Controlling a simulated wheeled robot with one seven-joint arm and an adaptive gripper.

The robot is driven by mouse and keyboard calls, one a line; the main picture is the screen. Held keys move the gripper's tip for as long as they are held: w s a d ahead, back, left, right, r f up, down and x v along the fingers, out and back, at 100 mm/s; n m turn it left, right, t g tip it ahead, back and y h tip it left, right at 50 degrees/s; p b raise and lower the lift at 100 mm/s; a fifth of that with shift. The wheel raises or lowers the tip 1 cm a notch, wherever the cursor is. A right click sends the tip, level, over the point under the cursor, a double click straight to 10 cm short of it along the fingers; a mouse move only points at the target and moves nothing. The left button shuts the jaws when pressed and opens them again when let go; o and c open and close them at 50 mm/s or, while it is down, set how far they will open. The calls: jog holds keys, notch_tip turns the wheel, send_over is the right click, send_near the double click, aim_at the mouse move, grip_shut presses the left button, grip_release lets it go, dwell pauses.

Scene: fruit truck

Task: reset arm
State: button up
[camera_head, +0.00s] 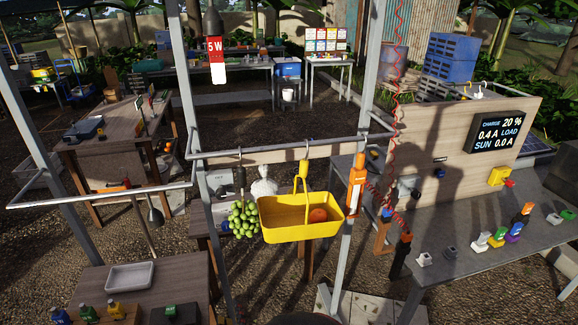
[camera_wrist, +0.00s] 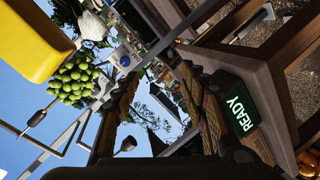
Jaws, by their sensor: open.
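My gripper (camera_wrist: 158,78) shows in the wrist view with its two fingers apart and nothing visible between them. The wrist view is turned on its side. A yellow basket (camera_head: 285,228) hangs from a hook on the rail in the head view, with one round orange fruit (camera_head: 318,215) in it. It also shows close at the upper left of the wrist view (camera_wrist: 32,42). A bunch of green grapes (camera_head: 243,219) hangs just left of the basket and shows in the wrist view (camera_wrist: 74,80). The basket and grapes are apart from my fingers. I cannot make out my gripper in the head view.
Metal posts and a rail (camera_head: 290,152) frame the hanging things. A grey-topped bench (camera_head: 455,268) with a display board stands right. A wooden table (camera_head: 195,270) with a pale tray (camera_head: 130,276) stands front left. A green READY screen (camera_wrist: 240,114) is near my right finger.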

jog(key=s+a+f+g, duration=0.1)
jog(key=s+f+g, duration=0.25)
jog(key=f, duration=0.25)
jog(key=s+d+f+m+g, duration=0.1)
jog(key=s+m+g, duration=0.3)
jog(key=s+g, duration=0.4)
jog(key=s+d+r+m+h, duration=0.1)
jog(key=d+r+m, duration=0.2)
jog(key=d+r, duration=0.7)
jog(key=s+d+r+m+t+h, duration=0.1)
jog(key=d+r+m+h, duration=0.1)
jog(key=d+r, duration=0.7)
jog(key=s+d+r+m+t+h, duration=0.1)
jog(key=d+r+m, duration=0.4)
jog(key=d+r, duration=0.5)
jog(key=s+d, duration=0.1)
jog(key=d, duration=0.4)
jog(key=shift+d+r+h, duration=0.3)
jog(key=shift+r, duration=0.05)
